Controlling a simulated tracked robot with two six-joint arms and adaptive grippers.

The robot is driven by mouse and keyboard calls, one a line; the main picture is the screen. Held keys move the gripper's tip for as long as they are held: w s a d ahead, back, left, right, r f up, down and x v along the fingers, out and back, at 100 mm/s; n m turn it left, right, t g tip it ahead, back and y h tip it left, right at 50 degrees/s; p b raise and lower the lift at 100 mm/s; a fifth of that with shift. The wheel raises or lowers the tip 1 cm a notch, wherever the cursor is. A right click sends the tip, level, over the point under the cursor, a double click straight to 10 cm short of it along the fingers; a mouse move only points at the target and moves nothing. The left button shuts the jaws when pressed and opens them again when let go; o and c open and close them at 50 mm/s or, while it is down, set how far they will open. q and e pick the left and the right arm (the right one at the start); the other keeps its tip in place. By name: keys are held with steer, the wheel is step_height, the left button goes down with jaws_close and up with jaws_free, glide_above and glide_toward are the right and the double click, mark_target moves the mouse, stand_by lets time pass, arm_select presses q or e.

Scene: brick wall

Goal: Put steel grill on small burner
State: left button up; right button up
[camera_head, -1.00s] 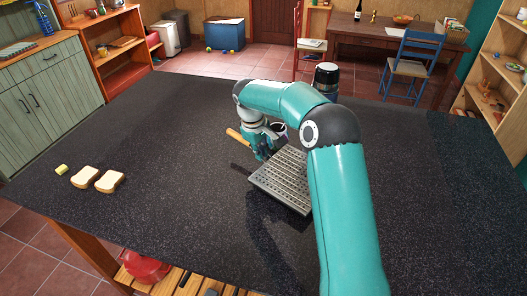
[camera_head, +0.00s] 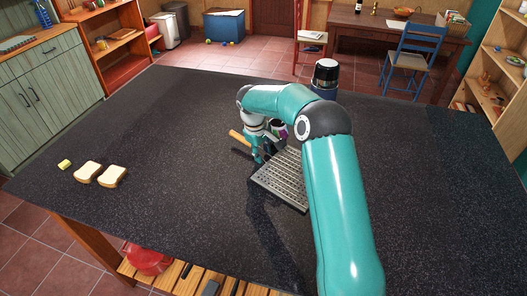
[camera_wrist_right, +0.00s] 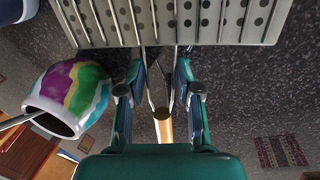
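The steel grill (camera_head: 279,181) is a perforated metal plate with a wire neck and a wooden handle. It is over the dark worktop, partly behind my right forearm. A dark cylinder with a blue base (camera_head: 325,77), likely the small burner, stands at the far edge behind my elbow. My right gripper (camera_head: 259,153) is at the grill's handle side. In the right wrist view my fingers (camera_wrist_right: 158,72) are apart on either side of the wires, with the grill plate (camera_wrist_right: 190,22) beyond and the wooden handle (camera_wrist_right: 164,130) between them. My left gripper is out of view.
A mug with purple, green and yellow bands (camera_wrist_right: 70,92) stands close beside my right gripper, with something thin in it. Bread slices (camera_head: 100,175) and a small yellow piece (camera_head: 65,164) lie at the left. The worktop's front left is clear.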

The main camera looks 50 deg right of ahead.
step_height(320, 180, up, 11)
steer(key=a+b, duration=0.1)
steer(key=a, duration=0.1)
steer(key=shift+a+r, duration=0.1)
steer(key=shift+r, duration=0.2)
steer(key=shift+c, duration=1.1)
step_height(320, 180, up, 5)
steer(key=b, duration=0.2)
steer(key=f, duration=0.3)
steer(key=f+b, duration=0.1)
steer(key=f, duration=0.3)
steer(key=d+f, duration=0.1)
steer(key=f, duration=0.3)
steer(key=shift+w+d, duration=0.1)
steer(key=shift+w, duration=0.1)
steer(key=shift+s+d+f+p, duration=0.15)
steer(key=shift+d+f, duration=0.1)
steer(key=shift+f, duration=1.2)
steer(key=shift+w+d+f+p, duration=0.15)
steer(key=shift+d+f, duration=0.1)
steer(key=shift+f, duration=1.15)
steer(key=shift+s, duration=0.1)
jaws_close()
